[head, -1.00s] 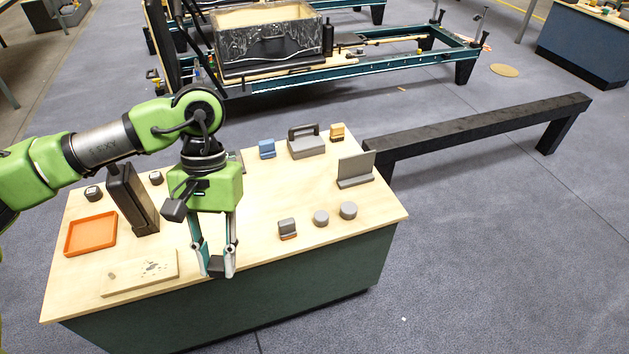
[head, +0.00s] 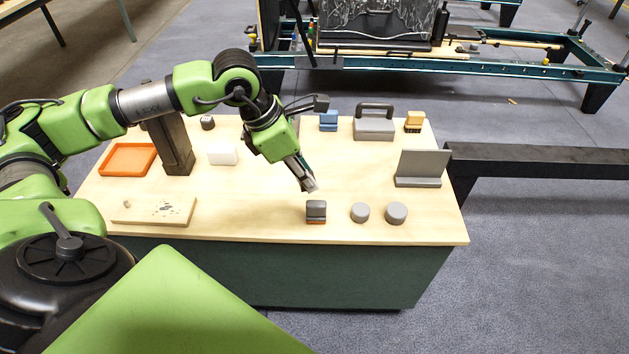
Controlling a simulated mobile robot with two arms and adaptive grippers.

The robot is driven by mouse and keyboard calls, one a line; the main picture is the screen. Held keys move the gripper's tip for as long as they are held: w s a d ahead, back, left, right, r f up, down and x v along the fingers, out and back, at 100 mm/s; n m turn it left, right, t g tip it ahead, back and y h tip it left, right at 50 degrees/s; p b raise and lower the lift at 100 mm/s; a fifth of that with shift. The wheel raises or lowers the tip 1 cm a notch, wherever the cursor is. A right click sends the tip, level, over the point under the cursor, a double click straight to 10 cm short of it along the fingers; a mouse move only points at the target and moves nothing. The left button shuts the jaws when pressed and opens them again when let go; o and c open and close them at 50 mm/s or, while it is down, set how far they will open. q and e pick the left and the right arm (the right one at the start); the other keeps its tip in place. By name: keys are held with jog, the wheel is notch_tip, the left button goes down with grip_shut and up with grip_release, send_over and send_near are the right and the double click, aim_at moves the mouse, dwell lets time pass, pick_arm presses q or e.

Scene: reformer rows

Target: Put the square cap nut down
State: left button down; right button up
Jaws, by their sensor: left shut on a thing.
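My left gripper (head: 309,186) hangs over the middle of the wooden table top (head: 250,205), pointing down and to the right. Its fingers are close together, shut on a small grey piece, which I take to be the square cap nut; it is mostly hidden by the fingertips. The fingertips are just behind a small grey block with an orange base (head: 316,211). I cannot tell how far above the table they are. My right gripper is not in view.
Two grey round pieces (head: 360,212) (head: 396,213) stand to the right, with a grey angle plate (head: 423,167) behind. Table between board and gripper is clear.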

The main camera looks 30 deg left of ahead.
pick_arm(q)
jog(key=w+a+f+n+t+y+b, duration=0.1)
jog(key=w+a+f+n+y+b, duration=0.2)
jog(key=a+n, duration=0.5)
jog(key=w+f, duration=0.2)
jog(key=w, duration=0.2)
jog(key=w+f+n+b, duration=0.1)
jog(key=w+f, duration=0.2)
jog(key=w, duration=0.1)
jog(key=w+f+n, duration=0.1)
jog(key=w+f, duration=0.1)
jog(key=w, duration=0.2)
jog(key=shift+w+a+f+y, duration=0.2)
jog(key=shift+a+f+y, duration=0.05)
jog(key=shift+f+y, duration=0.15)
jog(key=shift+w+f, duration=0.3)
jog(key=shift+f, duration=0.05)
notch_tip(320, 180, down, 3)
jog(key=shift+w+a+f+b, duration=0.1)
jog(key=shift+b, duration=0.35)
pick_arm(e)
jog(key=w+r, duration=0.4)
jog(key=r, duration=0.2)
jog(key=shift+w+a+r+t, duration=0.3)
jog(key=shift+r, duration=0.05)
pick_arm(q)
jog(key=shift+f, duration=0.1)
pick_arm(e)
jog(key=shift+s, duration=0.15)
